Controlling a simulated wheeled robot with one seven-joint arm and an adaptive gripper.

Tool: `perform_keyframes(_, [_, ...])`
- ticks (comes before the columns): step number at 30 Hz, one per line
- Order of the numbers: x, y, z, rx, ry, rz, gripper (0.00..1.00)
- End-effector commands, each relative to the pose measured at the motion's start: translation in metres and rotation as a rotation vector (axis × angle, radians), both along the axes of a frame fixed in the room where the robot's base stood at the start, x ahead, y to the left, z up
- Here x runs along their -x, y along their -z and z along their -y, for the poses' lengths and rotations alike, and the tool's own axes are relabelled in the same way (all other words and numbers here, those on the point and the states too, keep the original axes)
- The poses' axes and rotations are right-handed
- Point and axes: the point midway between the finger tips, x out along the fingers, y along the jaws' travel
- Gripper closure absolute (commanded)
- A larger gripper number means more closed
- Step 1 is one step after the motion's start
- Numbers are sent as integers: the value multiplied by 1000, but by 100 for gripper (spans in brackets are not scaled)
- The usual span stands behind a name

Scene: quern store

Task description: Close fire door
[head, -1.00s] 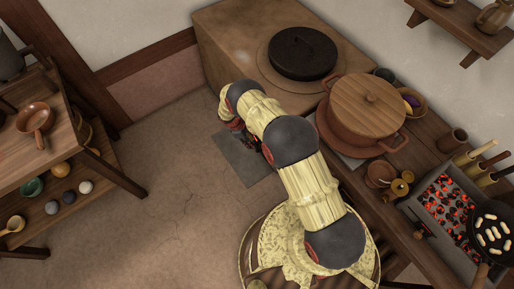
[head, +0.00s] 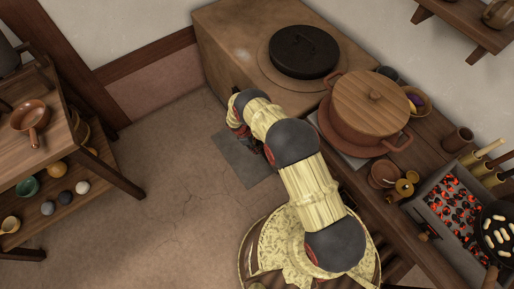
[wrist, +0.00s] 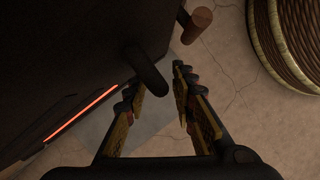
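In the wrist view a dark panel (wrist: 75,45), seemingly the fire door, fills the upper left. A thin orange-red glow (wrist: 82,114) shows along a slit at its lower part. A dark rod-like handle (wrist: 145,68) juts toward my gripper (wrist: 163,85). A brown-ended peg (wrist: 196,25) lies farther up. In the head view my gripper is low by the stove (head: 235,45), mostly behind my arm; the door front is hidden there.
A grey floor plate (head: 240,162) lies before the stove. A counter with a lidded pot (head: 370,105) and a glowing brazier (head: 455,205) runs along the right. A wooden shelf (head: 110,170) stands at left. Floor between is clear.

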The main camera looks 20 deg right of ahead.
Motion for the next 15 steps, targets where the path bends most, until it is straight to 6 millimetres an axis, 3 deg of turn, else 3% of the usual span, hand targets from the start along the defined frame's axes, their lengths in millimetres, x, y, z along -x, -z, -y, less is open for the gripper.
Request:
perform_keyframes(12, [0, 0, 0, 0, 0, 0, 100])
perform_keyframes(15, [0, 0, 0, 0, 0, 0, 100])
